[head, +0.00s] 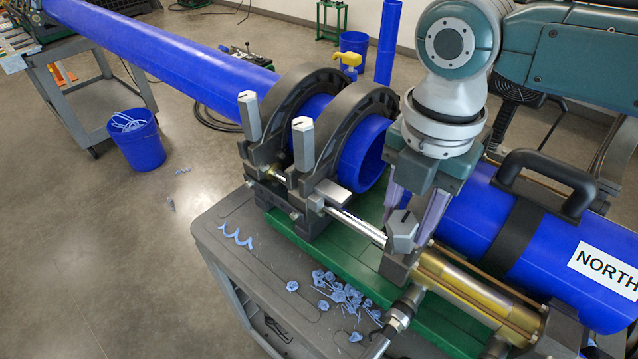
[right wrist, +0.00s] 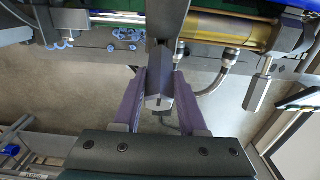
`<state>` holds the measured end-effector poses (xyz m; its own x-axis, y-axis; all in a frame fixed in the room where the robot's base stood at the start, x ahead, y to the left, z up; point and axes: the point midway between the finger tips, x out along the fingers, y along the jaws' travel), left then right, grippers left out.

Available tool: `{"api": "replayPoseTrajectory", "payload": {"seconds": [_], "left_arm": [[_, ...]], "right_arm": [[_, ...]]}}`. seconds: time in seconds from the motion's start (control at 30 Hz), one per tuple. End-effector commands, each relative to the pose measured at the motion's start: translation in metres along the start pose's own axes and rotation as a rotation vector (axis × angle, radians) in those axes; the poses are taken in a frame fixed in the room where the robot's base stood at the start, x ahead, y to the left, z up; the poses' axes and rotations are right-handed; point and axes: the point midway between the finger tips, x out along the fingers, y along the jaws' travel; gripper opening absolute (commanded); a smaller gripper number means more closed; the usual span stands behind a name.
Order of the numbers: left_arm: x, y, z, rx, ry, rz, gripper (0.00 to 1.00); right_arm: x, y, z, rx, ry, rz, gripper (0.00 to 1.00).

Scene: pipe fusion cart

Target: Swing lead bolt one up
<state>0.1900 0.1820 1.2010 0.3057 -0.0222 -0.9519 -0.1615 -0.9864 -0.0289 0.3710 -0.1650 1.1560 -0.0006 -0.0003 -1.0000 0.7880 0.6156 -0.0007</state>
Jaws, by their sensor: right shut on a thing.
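My right gripper (head: 410,205) comes down from above in the head view, its purple fingers around a grey hexagonal-ended bolt (head: 402,232) beside the gold cylinder. In the right wrist view, the same bolt (right wrist: 159,88) lies between the two fingers (right wrist: 159,100), which are shut on it. Two similar grey bolts stand upright on the black clamps, one at the left (head: 249,116) and one nearer (head: 303,142). Another hexagonal bolt (right wrist: 262,88) hangs down at the right in the right wrist view. None bears a readable number. My left gripper is not in view.
A long blue pipe (head: 170,55) runs through the black clamps (head: 350,110). A blue pipe marked NORTH (head: 480,225) lies at the right, behind the gold cylinder (head: 470,290). Blue shavings (head: 340,290) lie on the grey cart top (head: 235,270). A blue bucket (head: 136,142) stands on the floor.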

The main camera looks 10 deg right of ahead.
Motion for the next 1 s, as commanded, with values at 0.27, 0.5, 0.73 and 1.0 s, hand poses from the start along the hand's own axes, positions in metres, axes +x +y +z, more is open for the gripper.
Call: {"api": "replayPoseTrajectory", "payload": {"seconds": [0.27,0.5,0.73,1.0], "left_arm": [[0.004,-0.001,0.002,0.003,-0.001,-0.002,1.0],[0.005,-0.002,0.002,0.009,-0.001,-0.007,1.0],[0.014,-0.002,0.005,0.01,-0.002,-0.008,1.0],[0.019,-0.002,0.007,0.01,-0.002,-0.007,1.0]], "right_arm": [[-0.004,0.0,0.017,0.003,-0.004,0.001,0.21],[-0.004,0.0,0.017,0.002,-0.003,0.001,0.21],[-0.003,0.0,0.031,0.005,-0.005,0.0,0.21],[-0.006,0.0,0.042,0.001,-0.003,0.001,0.21]]}}
